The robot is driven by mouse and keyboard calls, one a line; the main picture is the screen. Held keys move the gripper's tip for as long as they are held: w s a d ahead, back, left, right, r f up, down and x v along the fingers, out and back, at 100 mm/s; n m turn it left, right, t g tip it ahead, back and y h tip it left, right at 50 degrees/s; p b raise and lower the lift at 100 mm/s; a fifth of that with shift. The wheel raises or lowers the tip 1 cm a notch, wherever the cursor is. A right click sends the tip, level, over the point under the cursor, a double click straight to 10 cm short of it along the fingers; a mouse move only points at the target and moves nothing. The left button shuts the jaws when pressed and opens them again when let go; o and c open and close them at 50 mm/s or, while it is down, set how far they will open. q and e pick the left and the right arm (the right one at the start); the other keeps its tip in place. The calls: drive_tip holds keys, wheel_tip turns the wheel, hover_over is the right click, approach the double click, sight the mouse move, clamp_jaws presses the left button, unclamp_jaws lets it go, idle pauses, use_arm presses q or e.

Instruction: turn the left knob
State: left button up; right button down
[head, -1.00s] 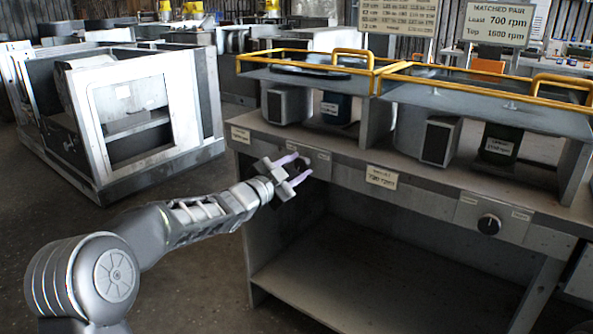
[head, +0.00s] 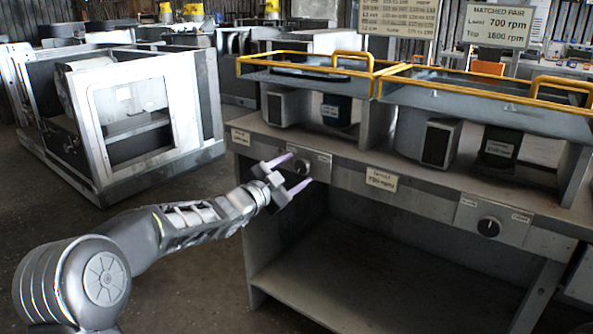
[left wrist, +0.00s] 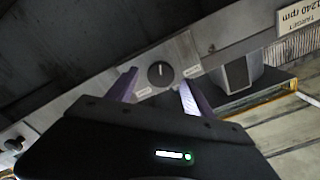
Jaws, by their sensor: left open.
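The left knob (head: 302,167) is a round dark knob on a grey plate on the front panel of the bench, at its left part. My left gripper (head: 300,169) is open and empty in front of it, with its two purple fingers to either side of the knob as seen from the head. In the left wrist view the knob (left wrist: 160,73) shows beyond and between the spread fingertips (left wrist: 158,80), with a gap visible on both sides. I cannot tell how far the tips are from the panel. My right gripper is not in view.
A second knob (head: 489,227) sits on the same panel to the right. A paper label (head: 381,179) is between the knobs. Yellow-railed housings (head: 440,85) stand above the bench top. A white-framed cabinet (head: 130,115) stands at left, with open floor between it and the bench.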

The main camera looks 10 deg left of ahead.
use_arm(q)
drive_tip(key=v, duration=0.6)
drive_tip(key=shift+s, duration=0.25)
drive_tip(key=shift+a, duration=0.1)
